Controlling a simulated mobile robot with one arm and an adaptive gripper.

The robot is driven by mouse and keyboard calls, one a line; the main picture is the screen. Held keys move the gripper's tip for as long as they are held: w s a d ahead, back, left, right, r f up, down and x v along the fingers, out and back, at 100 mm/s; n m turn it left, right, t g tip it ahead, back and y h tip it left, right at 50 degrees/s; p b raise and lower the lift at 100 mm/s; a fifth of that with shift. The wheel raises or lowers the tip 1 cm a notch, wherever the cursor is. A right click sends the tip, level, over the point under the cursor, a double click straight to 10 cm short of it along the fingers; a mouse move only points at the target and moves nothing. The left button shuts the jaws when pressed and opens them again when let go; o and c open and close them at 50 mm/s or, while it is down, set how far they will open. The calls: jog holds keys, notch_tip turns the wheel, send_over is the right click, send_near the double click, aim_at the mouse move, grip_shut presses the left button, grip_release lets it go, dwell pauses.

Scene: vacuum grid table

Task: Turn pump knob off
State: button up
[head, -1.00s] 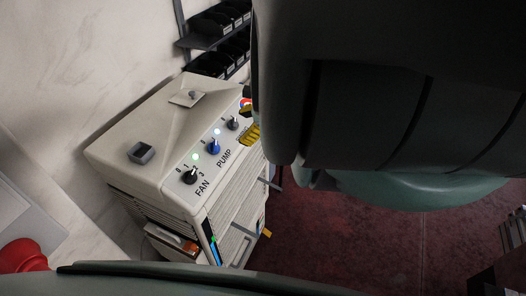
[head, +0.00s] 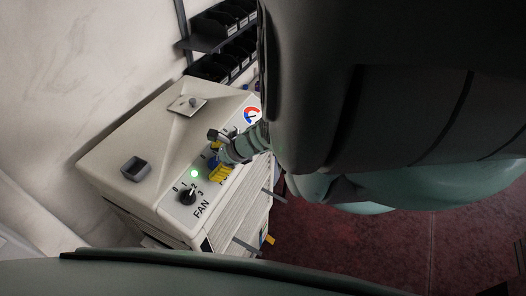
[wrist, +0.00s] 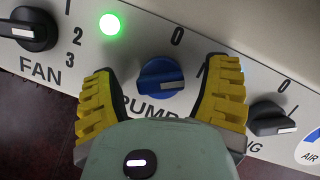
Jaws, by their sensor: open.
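The pump knob (wrist: 161,77) is blue with a white line across its front. It sits on the white panel between the 0 and 1 marks and the partly covered PUMP label. My gripper (wrist: 160,68) is open, with one yellow ridged finger on each side of the knob. Gaps show between the fingers and the knob, so neither looks to be touching it. In the head view my gripper (head: 217,160) is over the panel, and only a bit of the blue knob (head: 210,163) shows behind it.
The black FAN knob (wrist: 28,29) and a lit green light (wrist: 110,25) are left of the pump knob. Another black knob (wrist: 271,118) is close to the right finger. A red and blue gauge (head: 252,115) and dark shelf bins (head: 220,30) lie beyond.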

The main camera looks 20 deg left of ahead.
jog(key=c, duration=1.2)
